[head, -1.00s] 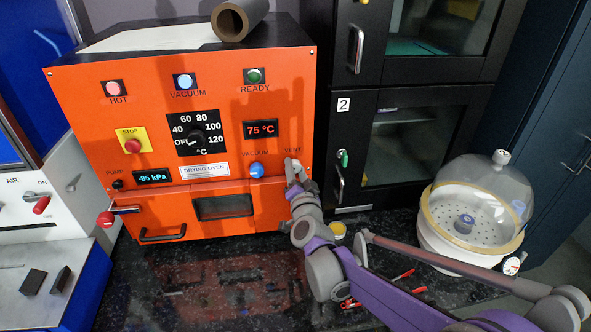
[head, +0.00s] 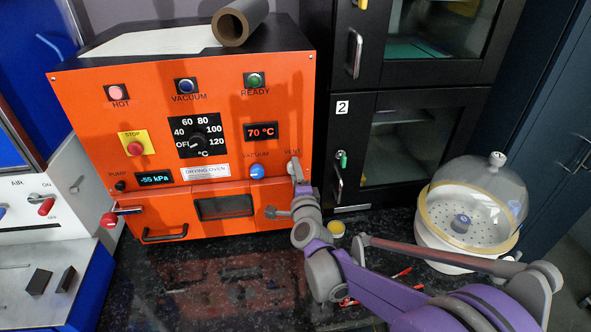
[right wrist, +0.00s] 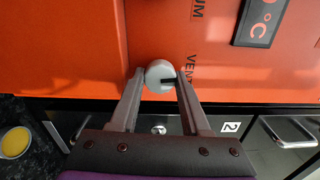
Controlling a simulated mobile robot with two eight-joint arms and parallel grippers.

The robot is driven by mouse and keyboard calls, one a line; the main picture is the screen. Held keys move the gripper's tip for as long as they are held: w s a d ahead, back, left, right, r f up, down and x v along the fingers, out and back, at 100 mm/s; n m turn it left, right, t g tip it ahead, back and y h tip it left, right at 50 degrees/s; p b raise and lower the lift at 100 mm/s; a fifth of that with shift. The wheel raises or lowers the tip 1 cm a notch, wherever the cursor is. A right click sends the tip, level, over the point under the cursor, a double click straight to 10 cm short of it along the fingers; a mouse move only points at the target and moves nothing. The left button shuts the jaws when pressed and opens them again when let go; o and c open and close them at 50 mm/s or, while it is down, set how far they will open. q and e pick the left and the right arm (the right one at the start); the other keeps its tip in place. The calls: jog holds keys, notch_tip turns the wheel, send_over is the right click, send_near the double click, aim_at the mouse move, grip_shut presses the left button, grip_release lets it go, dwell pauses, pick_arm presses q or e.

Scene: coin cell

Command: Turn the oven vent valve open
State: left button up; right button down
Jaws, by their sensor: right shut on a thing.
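The vent valve is a small pale round knob (right wrist: 160,76) with a dark pointer mark, on the orange drying oven's front (head: 225,105) beside the VENT label. In the right wrist view its mark points right, toward that label. My right gripper (right wrist: 158,80) is shut on the knob, one finger on each side. In the head view the right gripper (head: 294,167) reaches up to the oven's right front edge and mostly hides the knob. The oven reads 70 °C and -55 kPa on its displays (head: 155,179). My left gripper is not in view.
The blue vacuum knob (head: 257,171) is just left of the vent. A black cabinet (head: 410,150) stands close on the right. A glass-domed desiccator (head: 470,205) and a small yellow-topped cup (head: 337,228) stand on the dark counter. The counter before the oven is mostly clear.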

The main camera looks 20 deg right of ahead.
jog(key=shift+m, duration=0.9)
jog(key=shift+c, duration=1.9)
grip_release()
